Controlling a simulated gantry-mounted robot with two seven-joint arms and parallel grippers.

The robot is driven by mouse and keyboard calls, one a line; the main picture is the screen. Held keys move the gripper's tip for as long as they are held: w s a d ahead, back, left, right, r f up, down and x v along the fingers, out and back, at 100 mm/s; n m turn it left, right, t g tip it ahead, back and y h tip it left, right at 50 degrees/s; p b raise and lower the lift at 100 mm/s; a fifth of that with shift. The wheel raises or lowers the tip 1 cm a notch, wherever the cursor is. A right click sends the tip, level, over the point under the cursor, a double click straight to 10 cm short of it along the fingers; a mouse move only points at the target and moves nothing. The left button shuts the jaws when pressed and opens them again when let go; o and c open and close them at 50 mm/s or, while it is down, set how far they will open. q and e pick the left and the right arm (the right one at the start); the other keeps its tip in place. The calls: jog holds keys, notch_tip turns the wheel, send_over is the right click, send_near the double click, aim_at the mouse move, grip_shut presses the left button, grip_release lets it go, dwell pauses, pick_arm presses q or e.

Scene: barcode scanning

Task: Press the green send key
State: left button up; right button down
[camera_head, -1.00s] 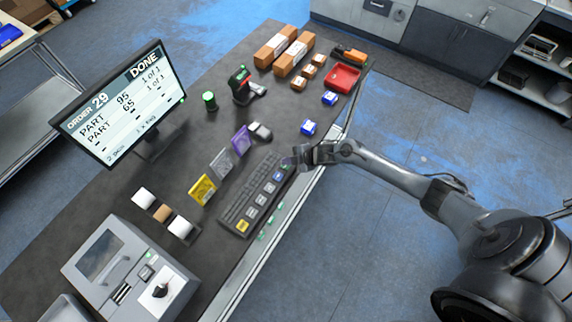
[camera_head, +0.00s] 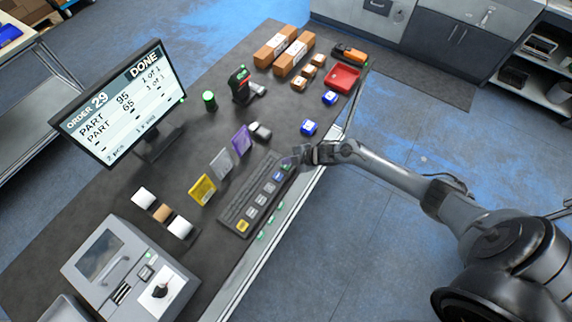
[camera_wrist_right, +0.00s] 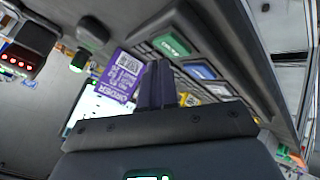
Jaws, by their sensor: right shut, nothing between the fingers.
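The green key (camera_wrist_right: 172,44) sits at the far end of the dark key panel (camera_head: 234,214) and shows clearly in the right wrist view. In the head view my right gripper covers that end of the panel. My right gripper (camera_head: 290,161) is shut and empty, over the panel's far end. In the right wrist view its closed fingertips (camera_wrist_right: 157,66) appear just below and left of the green key; I cannot tell whether they touch anything. A blue key (camera_head: 278,176), white keys and a yellow key (camera_head: 243,225) line the panel. My left gripper is out of view.
The monitor (camera_head: 125,105) reads "ORDER 29 DONE". Yellow, grey and purple cards (camera_head: 241,141) stand beside the panel. A scanner (camera_head: 240,84), blue boxes (camera_head: 309,128) and a red tray (camera_head: 342,78) lie farther along the table. A grey machine (camera_head: 128,270) stands at the near end.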

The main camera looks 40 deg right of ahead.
jog(key=shift+f, duration=0.35)
jog(key=shift+f+b, duration=0.45)
jog(key=shift+b, duration=0.05)
dwell(0.6)
jog(key=shift+r, duration=0.25)
jog(key=shift+r+p, duration=0.6)
jog(key=shift+p, duration=0.2)
jog(key=shift+r, duration=0.15)
